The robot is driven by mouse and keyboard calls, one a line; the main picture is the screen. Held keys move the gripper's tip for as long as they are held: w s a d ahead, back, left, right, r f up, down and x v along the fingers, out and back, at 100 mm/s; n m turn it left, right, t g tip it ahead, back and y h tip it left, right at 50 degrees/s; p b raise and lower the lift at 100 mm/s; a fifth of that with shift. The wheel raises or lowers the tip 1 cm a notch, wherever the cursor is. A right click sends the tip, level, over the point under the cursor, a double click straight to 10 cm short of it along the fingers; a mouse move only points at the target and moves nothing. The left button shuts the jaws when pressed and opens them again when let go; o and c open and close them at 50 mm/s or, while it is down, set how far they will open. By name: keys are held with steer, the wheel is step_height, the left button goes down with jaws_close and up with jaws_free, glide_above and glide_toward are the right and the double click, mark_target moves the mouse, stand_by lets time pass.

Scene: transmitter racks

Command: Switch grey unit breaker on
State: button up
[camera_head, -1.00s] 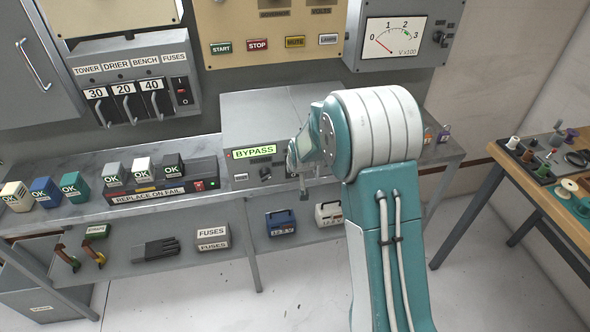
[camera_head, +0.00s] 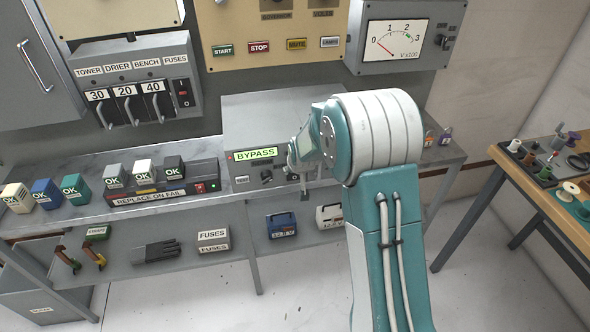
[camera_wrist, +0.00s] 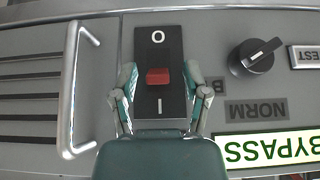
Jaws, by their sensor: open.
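The grey unit (camera_head: 262,110) stands on the bench with a lit green BYPASS label (camera_head: 256,154). In the wrist view its breaker is a black plate (camera_wrist: 158,45) with a red toggle (camera_wrist: 158,76), marked O above and I below in that view. The toggle sits around mid-plate, and I cannot tell which way it is thrown. My gripper (camera_wrist: 159,70) is open, with one finger on each side of the black plate; contact is unclear. In the head view my wrist hides the breaker.
A metal handle (camera_wrist: 82,90) stands out left of the breaker in the wrist view, and a black rotary knob (camera_wrist: 254,56) lies to its right. A REPLACE ON FAIL box (camera_head: 163,190) is beside the grey unit. A wooden table (camera_head: 540,195) stands at right.

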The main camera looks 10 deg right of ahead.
steer(key=v, duration=1.1)
steer(key=shift+s+r, duration=0.25)
steer(key=shift+r, duration=0.1)
steer(key=s+r, duration=0.4)
steer(key=s, duration=0.6)
steer(key=s+r, duration=0.4)
steer(key=s, duration=0.6)
steer(key=s+r+g, duration=0.1)
steer(key=s+r, duration=0.3)
steer(key=s, duration=0.7)
